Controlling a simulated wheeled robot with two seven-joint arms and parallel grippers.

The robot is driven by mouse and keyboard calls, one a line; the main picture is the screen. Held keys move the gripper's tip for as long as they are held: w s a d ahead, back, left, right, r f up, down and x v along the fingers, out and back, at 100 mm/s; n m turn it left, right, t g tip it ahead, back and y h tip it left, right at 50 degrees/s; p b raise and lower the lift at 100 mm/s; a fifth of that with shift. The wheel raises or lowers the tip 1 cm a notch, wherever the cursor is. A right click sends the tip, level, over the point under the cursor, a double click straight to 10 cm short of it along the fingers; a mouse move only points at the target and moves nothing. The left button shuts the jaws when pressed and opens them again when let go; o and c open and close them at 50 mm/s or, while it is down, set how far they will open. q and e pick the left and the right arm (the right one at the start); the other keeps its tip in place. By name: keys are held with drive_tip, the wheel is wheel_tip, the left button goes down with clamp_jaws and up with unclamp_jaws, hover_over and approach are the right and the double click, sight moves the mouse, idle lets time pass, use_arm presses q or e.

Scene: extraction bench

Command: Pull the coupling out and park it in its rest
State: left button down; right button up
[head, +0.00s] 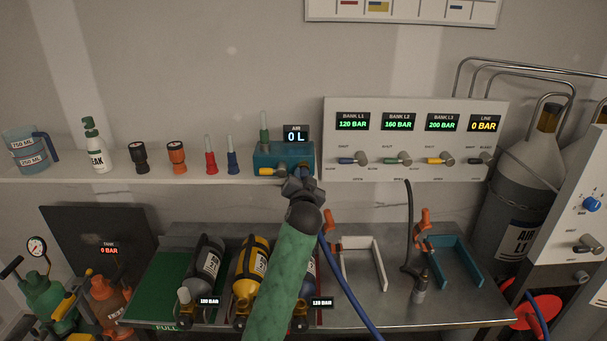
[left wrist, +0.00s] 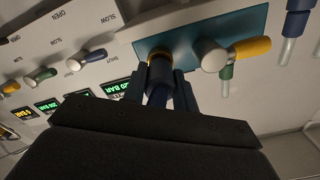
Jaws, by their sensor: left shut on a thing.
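The coupling (left wrist: 160,76) is a dark cylinder with a brass-coloured ring, on a blue hose (head: 347,292). It sits at the face of the teal air box (head: 265,157) on the shelf; I cannot tell how deep it is seated. My left gripper (head: 303,181) is shut on it, with one finger on each side in the left wrist view. The green sleeve of my left arm hides part of the bench. I cannot tell which fitting is the coupling's rest. My right gripper is not in view.
A yellow-handled valve (left wrist: 218,57) sits close beside the coupling. The bank panel (head: 415,104) is to the right. Below, the bench holds several cylinders, a white bracket (head: 382,262), a teal bracket (head: 460,262) and a black-hosed fitting (head: 420,288).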

use_arm(q)
drive_tip(key=shift+s+p, duration=0.35)
drive_tip(key=shift+s, duration=1.55)
drive_tip(key=shift+s, duration=0.5)
